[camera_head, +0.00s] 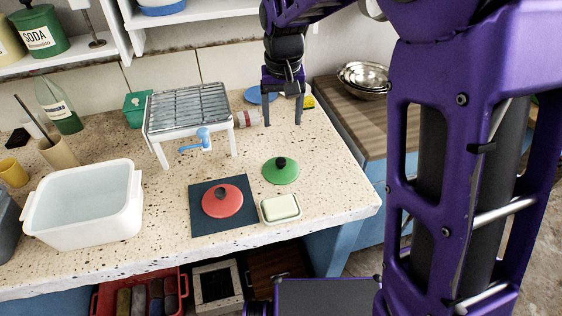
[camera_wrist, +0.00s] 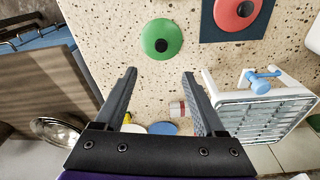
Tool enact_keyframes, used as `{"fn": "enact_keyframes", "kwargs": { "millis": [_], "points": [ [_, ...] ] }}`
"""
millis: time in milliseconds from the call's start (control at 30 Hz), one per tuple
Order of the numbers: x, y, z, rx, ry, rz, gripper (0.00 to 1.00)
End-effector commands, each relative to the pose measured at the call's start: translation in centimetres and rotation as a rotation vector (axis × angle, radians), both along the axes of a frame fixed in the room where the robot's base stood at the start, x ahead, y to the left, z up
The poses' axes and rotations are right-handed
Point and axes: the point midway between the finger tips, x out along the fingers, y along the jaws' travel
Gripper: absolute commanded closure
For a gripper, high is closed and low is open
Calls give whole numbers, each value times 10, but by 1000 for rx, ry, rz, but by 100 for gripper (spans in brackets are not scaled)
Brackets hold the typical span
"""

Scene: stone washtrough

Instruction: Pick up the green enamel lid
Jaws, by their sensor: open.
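The green enamel lid (camera_head: 281,171) lies on the speckled stone worktop, with a dark knob on top, right of a dark mat. In the wrist view the green lid (camera_wrist: 161,39) lies beyond my fingertips, between their lines. My gripper (camera_head: 283,122) is open and empty, pointing down above the worktop behind the lid, apart from it. Its two fingers also show in the wrist view (camera_wrist: 160,72). The lid is fully in sight in both views.
A red lid (camera_head: 222,201) lies on the dark mat (camera_head: 238,228). A soap dish (camera_head: 281,208) sits in front of the green lid. A white rack (camera_head: 160,150) stands left. A white basin (camera_head: 132,199) is further left. A blue disc (camera_head: 258,95) lies behind.

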Motion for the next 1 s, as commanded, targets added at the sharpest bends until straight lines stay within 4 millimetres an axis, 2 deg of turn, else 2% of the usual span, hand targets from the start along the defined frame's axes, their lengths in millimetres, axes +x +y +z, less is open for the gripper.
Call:
{"fn": "enact_keyframes", "kwargs": {
  "millis": [33, 100, 333, 433, 733, 1000],
  "points": [
    [1, 0, -15, -1, 4, -1, 28],
    [2, 0, -31, -1, 4, -2, 28],
    [8, 1, -77, 0, 2, -2, 28],
    [10, 1, -89, 0, 0, -3, 28],
    [12, 2, -107, 1, -1, -3, 28],
    [14, 3, -146, 1, 0, -4, 28]
  ]
}}
